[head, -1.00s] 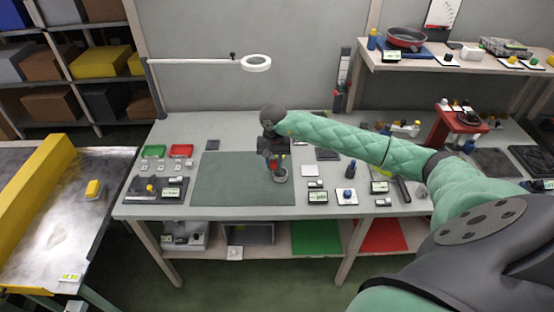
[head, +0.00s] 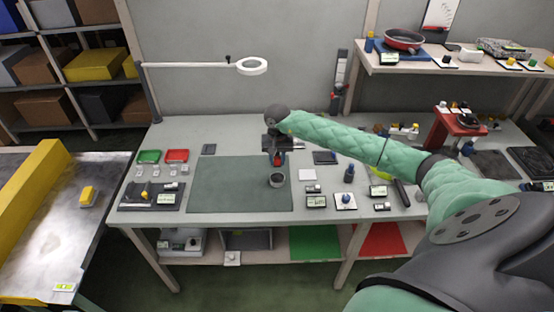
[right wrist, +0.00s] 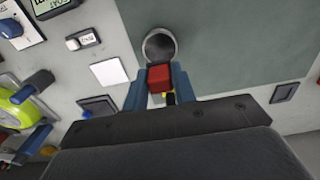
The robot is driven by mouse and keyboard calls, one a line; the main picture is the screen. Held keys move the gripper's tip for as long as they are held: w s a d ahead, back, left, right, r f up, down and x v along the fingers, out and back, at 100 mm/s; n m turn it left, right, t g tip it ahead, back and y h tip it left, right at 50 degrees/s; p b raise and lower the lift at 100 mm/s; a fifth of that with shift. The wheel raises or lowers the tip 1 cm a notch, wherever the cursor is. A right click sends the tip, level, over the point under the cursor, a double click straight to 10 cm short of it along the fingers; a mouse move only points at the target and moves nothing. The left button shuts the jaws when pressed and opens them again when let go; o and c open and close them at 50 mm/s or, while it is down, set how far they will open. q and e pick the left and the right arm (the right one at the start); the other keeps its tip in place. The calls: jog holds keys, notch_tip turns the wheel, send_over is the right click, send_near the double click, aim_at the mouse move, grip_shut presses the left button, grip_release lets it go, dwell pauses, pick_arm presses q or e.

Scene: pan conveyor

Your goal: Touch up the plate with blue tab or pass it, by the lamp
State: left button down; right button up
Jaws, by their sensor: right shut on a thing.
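My right gripper (head: 278,158) is shut on a red block-like thing (right wrist: 159,78), with a yellow and black bit below it in the wrist view. It is just behind a small dark round cup (head: 277,180) at the right of the green mat (head: 230,190); the cup (right wrist: 160,46) also shows in the wrist view. A white square plate with a blue knob (head: 345,201) lies on the bench right of the mat; I cannot tell whether it is the blue-tab plate. The ring lamp (head: 252,66) hangs on its arm above the bench. My left gripper is not in view.
A blank white plate (head: 307,175) and small labelled displays (head: 316,201) lie right of the mat. A red stand (head: 458,128) is at the right. The mat's left part is clear.

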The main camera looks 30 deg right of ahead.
aim_at(277, 164)
jog(key=shift+f, duration=1.65)
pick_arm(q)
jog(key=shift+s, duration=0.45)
pick_arm(e)
jog(key=shift+f, duration=1.3)
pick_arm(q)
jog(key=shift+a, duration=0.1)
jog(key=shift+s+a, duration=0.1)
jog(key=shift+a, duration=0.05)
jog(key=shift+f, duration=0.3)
pick_arm(e)
jog(key=shift+f, duration=0.3)
